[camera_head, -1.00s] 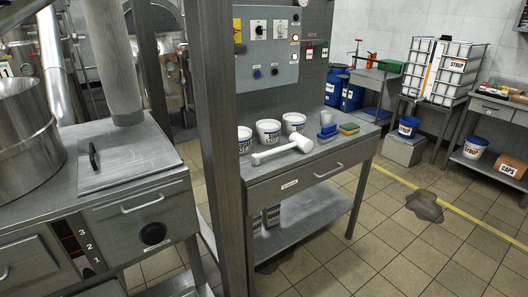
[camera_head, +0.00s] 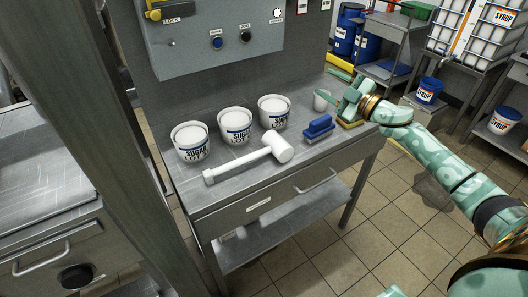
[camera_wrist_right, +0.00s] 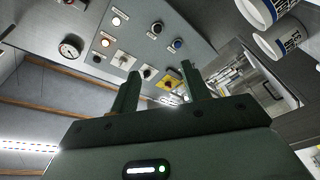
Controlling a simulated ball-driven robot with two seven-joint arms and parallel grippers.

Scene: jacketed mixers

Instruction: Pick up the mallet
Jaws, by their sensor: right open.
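The white mallet (camera_head: 243,164) lies on the grey metal bench (camera_head: 310,172), near its front edge. Its thick round head points right and its handle runs left toward the tubs. My right gripper (camera_head: 340,84) is above the back right part of the bench, beyond and to the right of the mallet, apart from it. In the right wrist view the two fingers (camera_wrist_right: 159,88) are spread with nothing between them. The mallet is not seen in that view. My left gripper is not in view.
Three white sugar tubs (camera_head: 235,125) stand in a row behind the mallet. A control panel (camera_head: 220,30) rises behind. A grey post (camera_head: 110,120) stands at left.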

